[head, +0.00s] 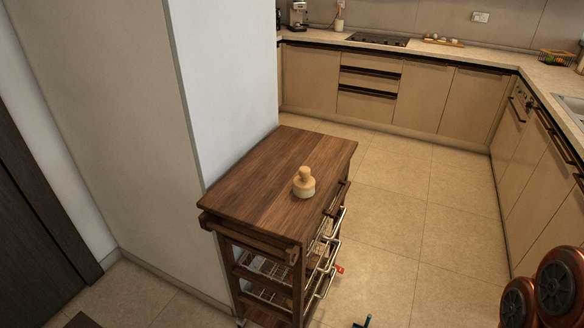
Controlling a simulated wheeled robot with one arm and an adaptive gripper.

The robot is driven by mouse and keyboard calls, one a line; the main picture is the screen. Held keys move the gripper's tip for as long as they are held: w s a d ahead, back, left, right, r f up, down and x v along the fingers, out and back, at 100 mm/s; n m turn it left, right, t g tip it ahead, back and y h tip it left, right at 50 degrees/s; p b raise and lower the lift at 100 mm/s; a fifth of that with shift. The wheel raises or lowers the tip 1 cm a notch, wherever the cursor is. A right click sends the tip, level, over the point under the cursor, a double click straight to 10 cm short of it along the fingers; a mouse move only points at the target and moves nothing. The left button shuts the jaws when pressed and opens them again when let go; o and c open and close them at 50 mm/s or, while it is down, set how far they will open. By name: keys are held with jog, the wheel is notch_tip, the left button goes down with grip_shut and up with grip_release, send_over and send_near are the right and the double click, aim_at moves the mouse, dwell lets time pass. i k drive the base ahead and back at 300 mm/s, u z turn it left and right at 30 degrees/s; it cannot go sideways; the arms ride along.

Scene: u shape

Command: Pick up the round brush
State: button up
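The round brush (304,182) stands upright on the wooden top of a kitchen cart (262,178). It has a pale wooden knob and a wide, round, light-coloured base. It sits right of the middle of the cart top, near the right edge, with clear wood around it. My gripper is not seen in the head view.
A tall white wall block (228,80) stands against the cart's left and back. The cart has a side rail and wire baskets (325,255) below. Tiled floor (400,195) is open to the right. Counters (400,95) line the back and right.

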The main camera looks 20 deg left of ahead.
aim_at(304, 184)
jog(key=u, duration=0.7)
jog(key=i, duration=0.8)
jog(key=u, duration=1.3)
jog(key=i, duration=0.3)
jog(key=u, duration=0.25)
